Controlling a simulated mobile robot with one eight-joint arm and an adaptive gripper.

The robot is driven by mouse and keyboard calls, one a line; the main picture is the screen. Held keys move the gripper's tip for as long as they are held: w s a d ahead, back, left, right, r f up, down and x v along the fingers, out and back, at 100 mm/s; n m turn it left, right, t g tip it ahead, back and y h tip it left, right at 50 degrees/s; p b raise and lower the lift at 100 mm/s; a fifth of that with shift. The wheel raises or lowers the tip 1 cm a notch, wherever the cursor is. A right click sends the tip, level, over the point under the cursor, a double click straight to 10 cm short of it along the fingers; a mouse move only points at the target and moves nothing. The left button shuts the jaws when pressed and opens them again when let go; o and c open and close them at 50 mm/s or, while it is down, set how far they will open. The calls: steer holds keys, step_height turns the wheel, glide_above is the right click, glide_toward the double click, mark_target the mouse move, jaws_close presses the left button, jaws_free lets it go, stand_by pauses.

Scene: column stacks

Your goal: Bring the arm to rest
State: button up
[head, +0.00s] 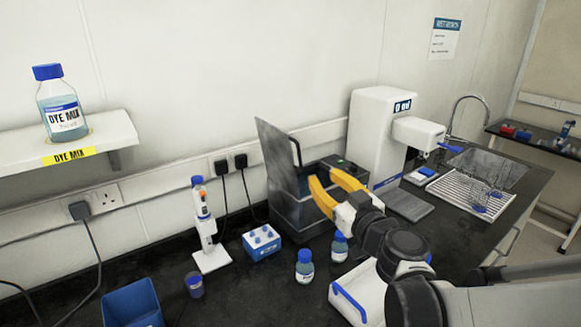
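My gripper (322,176) shows in the head view with two yellow fingers. The fingertips are apart and I see nothing between them, so it is open. It is raised in front of the open grey bath-like box (293,215) on the dark bench. My arm reaches in from the lower right and hides part of the bench and the items behind it.
Two small blue-capped bottles (305,269), a blue rack (262,243), a pipette on a stand (203,225) and a blue bin (132,303) stand left of my arm. A white machine (376,135) stands behind it. A shelf (112,132) holds a DYE MIX bottle (60,105).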

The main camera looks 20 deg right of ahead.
steer(key=shift+a, duration=0.1)
steer(key=s+a+f+g+y+b, duration=0.2)
steer(key=s+a+f+g+b, duration=0.1)
steer(key=s+a+f+g, duration=0.55)
steer(key=s+d+f+m+g+h, duration=0.1)
steer(key=s+f+h, duration=0.1)
steer(key=s, duration=0.4)
steer(key=s+d+f+m+g+h+b, duration=0.1)
steer(key=s+d+f+m+h, duration=0.1)
steer(key=s+f, duration=0.3)
steer(key=shift+s+d+f+h, duration=0.15)
steer(key=shift+s+f+h, duration=0.15)
steer(key=shift+s, duration=0.15)
